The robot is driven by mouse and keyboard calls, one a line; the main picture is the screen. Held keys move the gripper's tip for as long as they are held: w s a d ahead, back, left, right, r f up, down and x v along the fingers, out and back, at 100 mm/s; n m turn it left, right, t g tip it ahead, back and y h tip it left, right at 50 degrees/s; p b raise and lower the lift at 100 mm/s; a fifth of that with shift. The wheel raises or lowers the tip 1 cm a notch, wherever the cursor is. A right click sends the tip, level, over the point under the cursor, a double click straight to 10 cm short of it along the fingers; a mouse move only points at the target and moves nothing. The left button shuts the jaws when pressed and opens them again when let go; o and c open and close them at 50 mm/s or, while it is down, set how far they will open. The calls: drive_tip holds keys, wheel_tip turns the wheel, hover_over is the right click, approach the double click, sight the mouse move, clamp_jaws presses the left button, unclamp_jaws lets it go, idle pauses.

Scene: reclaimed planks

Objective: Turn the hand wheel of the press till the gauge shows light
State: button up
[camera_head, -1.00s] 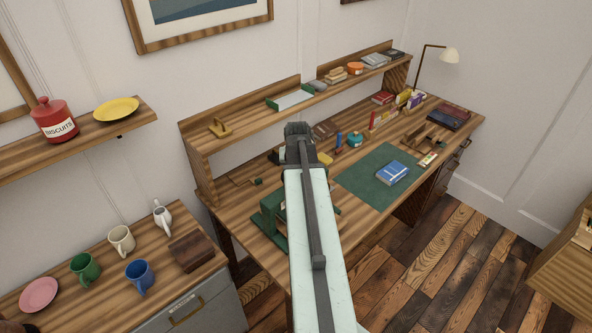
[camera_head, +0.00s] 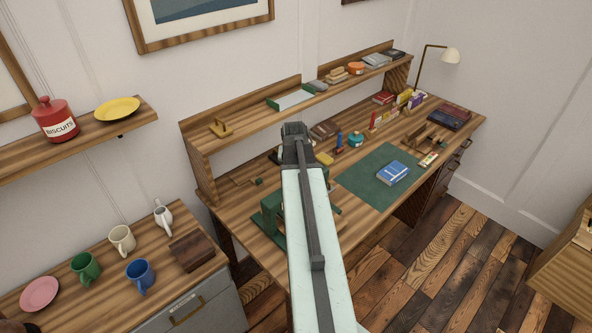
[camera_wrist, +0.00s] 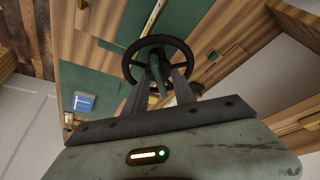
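The green press (camera_head: 272,208) stands on the near left part of the desk; my arm covers much of it in the head view. In the wrist view its black hand wheel (camera_wrist: 128,63) is a round ring straight ahead of my gripper (camera_wrist: 160,72). The two dark fingers are apart and reach to the wheel, with a green part of the press (camera_wrist: 156,78) showing between them. I cannot tell whether the fingers touch the wheel. I cannot make out the gauge's face or reading.
The desk (camera_head: 237,217) carries a green mat (camera_head: 352,178) with a blue book (camera_head: 393,173) on it, right of the press. A raised shelf (camera_head: 243,135) runs along the back. A lower cabinet with mugs (camera_head: 139,275) stands at the left. Floor is clear in front.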

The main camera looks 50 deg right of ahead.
drive_tip(key=p+v, duration=0.7)
drive_tip(key=v, duration=0.1)
drive_tip(key=shift+f, duration=0.1)
idle(0.8)
